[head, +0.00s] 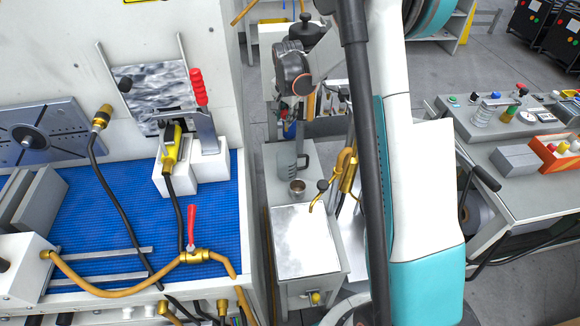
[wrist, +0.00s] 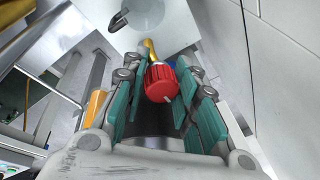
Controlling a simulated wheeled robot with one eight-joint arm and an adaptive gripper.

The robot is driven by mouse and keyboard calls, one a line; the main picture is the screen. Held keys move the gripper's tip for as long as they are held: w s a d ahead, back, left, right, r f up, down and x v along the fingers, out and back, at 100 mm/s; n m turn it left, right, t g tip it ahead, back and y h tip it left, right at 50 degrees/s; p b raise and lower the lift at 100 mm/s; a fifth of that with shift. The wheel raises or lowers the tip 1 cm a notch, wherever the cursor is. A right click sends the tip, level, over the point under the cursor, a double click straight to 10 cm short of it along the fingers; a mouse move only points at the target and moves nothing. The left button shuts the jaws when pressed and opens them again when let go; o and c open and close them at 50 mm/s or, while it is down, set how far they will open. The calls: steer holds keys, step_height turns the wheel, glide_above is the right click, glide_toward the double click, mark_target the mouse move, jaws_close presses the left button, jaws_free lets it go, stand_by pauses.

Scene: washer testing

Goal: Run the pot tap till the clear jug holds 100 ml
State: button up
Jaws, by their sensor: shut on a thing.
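In the wrist view, my gripper (wrist: 164,85) has its teal-padded fingers on both sides of a red ribbed tap knob (wrist: 161,84) and is shut on it. A white pointer mark shows on the knob's lower edge. A yellow brass spout (wrist: 150,49) sticks out beyond the knob. Past it, a round pale vessel with a grey loop handle, apparently the clear jug (wrist: 145,14), stands on a white surface. In the head view the greyish see-through jug (head: 287,160) stands upright on the narrow bench. Its water level cannot be read. The gripper's fingertips are hidden there.
A small metal cup (head: 297,188) stands close to the jug. A brass tap (head: 346,172) rises to its right. A blue-matted workbench (head: 85,205) with hoses fills the left. A bench with instruments (head: 515,190) stands at right. The metal plate (head: 305,240) in front is bare.

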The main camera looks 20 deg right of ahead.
steer(key=shift+w, duration=0.1)
steer(key=shift+m+h, duration=0.5)
steer(key=shift+m, duration=1.5)
steer(key=shift+m+g+b, duration=0.3)
steer(key=shift+m, duration=0.7)
stand_by(4.9)
